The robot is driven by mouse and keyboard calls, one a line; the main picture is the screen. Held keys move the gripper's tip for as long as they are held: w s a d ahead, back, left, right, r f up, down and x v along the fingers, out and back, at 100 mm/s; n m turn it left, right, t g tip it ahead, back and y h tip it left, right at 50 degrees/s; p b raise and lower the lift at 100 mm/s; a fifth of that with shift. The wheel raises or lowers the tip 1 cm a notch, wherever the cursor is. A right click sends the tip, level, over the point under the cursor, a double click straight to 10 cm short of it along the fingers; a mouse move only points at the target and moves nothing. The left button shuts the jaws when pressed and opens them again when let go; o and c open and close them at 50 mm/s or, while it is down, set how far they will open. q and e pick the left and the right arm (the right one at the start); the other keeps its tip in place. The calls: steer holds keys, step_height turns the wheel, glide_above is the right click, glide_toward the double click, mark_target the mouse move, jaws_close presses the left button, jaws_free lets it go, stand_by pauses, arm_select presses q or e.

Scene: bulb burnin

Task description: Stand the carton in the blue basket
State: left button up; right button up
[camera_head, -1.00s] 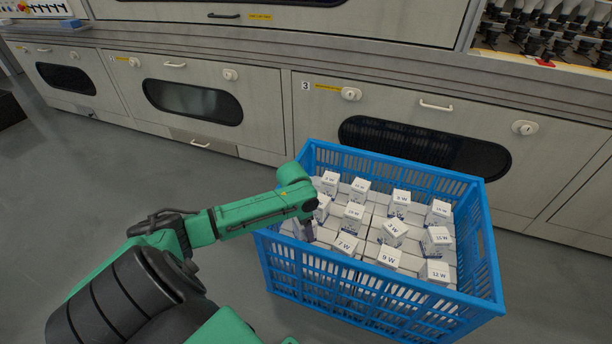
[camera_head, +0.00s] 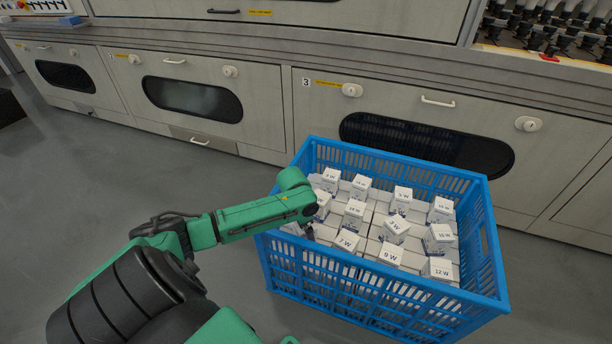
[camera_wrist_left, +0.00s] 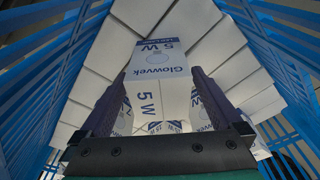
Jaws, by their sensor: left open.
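The blue basket (camera_head: 350,298) stands on the floor in the head view. My left gripper reaches down inside its left part; the fingers are mostly hidden there behind my wrist. In the left wrist view, a white and blue carton marked "Glowvek 5 W" (camera_wrist_left: 160,62) stands between the two fingers of my left gripper (camera_wrist_left: 158,80). The gripper is open, one finger on each side of the carton; I cannot tell whether either finger touches it. Basket walls (camera_wrist_left: 38,92) show on both sides. My right gripper is out of view.
Several other wattage-marked cartons, such as 9 W (camera_head: 390,254) and 12 W (camera_head: 438,268), stand in the basket close to my gripper. Grey cabinets (camera_head: 268,110) run behind the basket. The grey floor (camera_head: 110,175) at left is clear.

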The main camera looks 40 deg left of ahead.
arm_select(q)
steer(key=r+p, duration=0.1)
steer(key=r, duration=0.2)
steer(key=s+r+p, duration=0.1)
steer(key=r+p, duration=0.1)
steer(key=r, duration=0.2)
steer(key=r+p, duration=0.2)
steer(key=r, duration=0.1)
steer(key=shift+s+a+r, duration=0.2)
steer(key=shift+a+r, duration=0.1)
steer(key=shift+r, duration=0.15)
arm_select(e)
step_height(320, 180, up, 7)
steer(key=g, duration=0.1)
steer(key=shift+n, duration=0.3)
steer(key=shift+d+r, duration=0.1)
